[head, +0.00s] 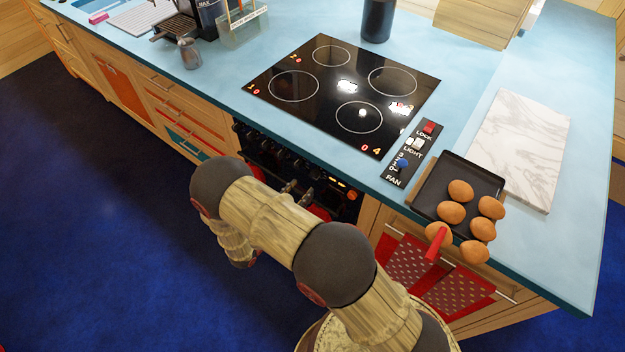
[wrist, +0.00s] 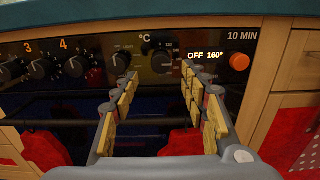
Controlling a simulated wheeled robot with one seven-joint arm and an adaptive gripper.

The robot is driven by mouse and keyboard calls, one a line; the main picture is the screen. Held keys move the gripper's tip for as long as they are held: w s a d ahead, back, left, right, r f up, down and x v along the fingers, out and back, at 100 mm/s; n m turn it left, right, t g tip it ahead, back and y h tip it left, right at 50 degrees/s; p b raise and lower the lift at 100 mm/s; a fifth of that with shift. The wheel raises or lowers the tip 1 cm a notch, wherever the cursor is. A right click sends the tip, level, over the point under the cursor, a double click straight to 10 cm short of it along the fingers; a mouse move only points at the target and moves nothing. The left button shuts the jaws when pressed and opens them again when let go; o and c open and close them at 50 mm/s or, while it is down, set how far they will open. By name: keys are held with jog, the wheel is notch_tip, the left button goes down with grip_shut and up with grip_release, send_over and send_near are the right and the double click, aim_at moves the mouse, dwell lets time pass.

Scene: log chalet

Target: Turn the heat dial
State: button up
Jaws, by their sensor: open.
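The heat dial (wrist: 162,60), a dark round knob under the °C mark, is on the black oven panel (wrist: 210,42) in the wrist view. My gripper (wrist: 160,78) is open and empty, pointing at the panel. Its fingertips stand to the left and right of the dial in the picture, apart from each other; I cannot tell whether they touch it. The display (wrist: 205,56) reads OFF 160°. In the head view my gripper (head: 298,192) is in front of the oven front, and the dial cannot be made out.
Burner knobs (wrist: 42,68) lie left of the dial and an orange 10 MIN button (wrist: 239,62) lies right. The oven handle (wrist: 60,122) runs below, with red cloths (wrist: 45,150) hanging. Above are the cooktop (head: 340,90) and a tray (head: 460,180) with several eggs.

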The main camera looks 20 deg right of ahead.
aim_at(312, 177)
jog(key=b+x, duration=0.1)
jog(key=x, duration=0.6)
jog(key=shift+s, duration=0.1)
jog(key=shift+c, duration=0.8)
jog(key=c, duration=1)
